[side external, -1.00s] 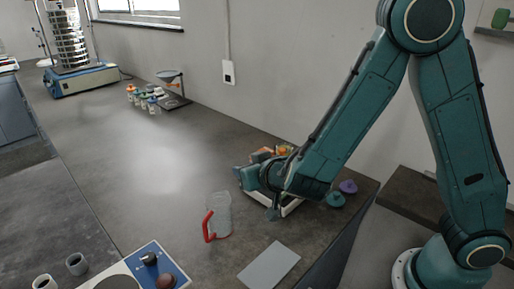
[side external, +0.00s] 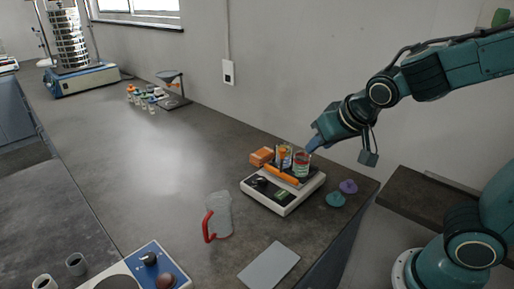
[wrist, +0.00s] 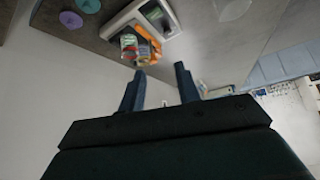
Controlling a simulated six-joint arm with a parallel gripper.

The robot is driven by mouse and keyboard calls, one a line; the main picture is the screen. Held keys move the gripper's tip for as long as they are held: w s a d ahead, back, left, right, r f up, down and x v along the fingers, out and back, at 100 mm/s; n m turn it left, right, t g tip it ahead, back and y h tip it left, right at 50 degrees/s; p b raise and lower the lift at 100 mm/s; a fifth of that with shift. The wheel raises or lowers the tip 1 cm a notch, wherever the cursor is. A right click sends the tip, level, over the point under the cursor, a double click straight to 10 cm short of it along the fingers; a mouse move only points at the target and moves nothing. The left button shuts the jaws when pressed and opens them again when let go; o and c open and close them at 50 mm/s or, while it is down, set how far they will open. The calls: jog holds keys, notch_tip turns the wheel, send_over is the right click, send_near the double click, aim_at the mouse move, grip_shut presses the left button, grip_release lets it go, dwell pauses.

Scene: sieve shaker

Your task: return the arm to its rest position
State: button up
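My gripper (side external: 314,145) is raised in the side external view, up and to the right of a white balance (side external: 283,197). In the wrist view my gripper (wrist: 160,72) shows two blue fingers spread apart with nothing between them. A jar with a red rim (side external: 301,164) and a second container (side external: 284,155) stand on the balance beside an orange piece (side external: 286,175). The balance also shows in the wrist view (wrist: 117,22), beyond the fingertips. From the side, the fingertips are close to the jar in the picture; the exact gap cannot be told.
A clear jug with a red handle (side external: 218,216), a grey plate (side external: 269,266) and purple and teal lids (side external: 335,199) are on the bench. A sieve stack (side external: 68,40) stands far left. The middle of the bench is clear. A wall (side external: 270,70) is behind.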

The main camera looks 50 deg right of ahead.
jog(key=s+r+n+y, duration=0.1)
jog(key=s+r+n, duration=0.1)
jog(key=s, duration=0.4)
jog(key=s+a+r+n+g+y, duration=0.1)
jog(key=s+n, duration=0.1)
jog(key=s, duration=0.5)
jog(key=shift+a+r, duration=0.15)
jog(key=shift+r, duration=0.2)
